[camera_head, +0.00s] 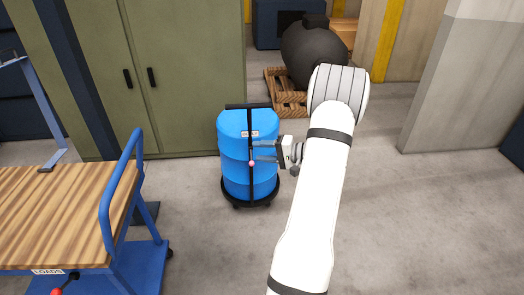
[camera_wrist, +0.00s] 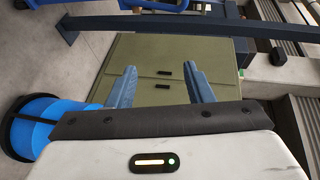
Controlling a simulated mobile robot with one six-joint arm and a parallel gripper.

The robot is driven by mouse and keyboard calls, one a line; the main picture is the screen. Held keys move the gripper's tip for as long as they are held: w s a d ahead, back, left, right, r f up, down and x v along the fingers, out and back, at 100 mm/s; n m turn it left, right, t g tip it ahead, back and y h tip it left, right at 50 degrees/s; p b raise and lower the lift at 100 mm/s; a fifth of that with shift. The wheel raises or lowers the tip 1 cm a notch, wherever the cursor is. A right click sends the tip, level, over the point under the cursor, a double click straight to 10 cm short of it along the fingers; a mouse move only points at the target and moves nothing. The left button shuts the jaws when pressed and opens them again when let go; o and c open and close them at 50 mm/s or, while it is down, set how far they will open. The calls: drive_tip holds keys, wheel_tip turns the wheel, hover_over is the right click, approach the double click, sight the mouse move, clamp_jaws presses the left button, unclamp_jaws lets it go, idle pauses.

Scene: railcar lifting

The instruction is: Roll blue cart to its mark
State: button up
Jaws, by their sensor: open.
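A blue drum (camera_head: 235,180) stands upright on a black wheeled dolly with a tall black handle (camera_head: 250,106). It also shows at the left edge of the wrist view (camera_wrist: 48,108), partly cut off. A blue platform cart (camera_head: 150,270) with a blue tube handle and a wooden top is at the lower left. My gripper (camera_head: 262,151) is open, overlapping the drum's right side in the head view; whether it touches the drum is unclear. In the wrist view the fingers (camera_wrist: 160,88) are apart with nothing between them. No floor mark is visible.
A green cabinet (camera_head: 180,70) stands behind the drum. A dark round tank (camera_head: 310,50) rests on a wooden pallet (camera_head: 287,98) at the back. A concrete pillar (camera_head: 455,85) is at the right. Bare floor (camera_head: 420,215) lies right of my arm.

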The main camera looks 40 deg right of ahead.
clamp_jaws()
idle(0.5)
idle(0.8)
drive_tip(key=c, duration=1)
unclamp_jaws()
drive_tip(key=o, duration=1)
drive_tip(key=b+v, duration=0.1)
drive_tip(key=v, duration=0.7)
drive_tip(key=shift+b, duration=0.35)
drive_tip(key=shift+w, duration=0.1)
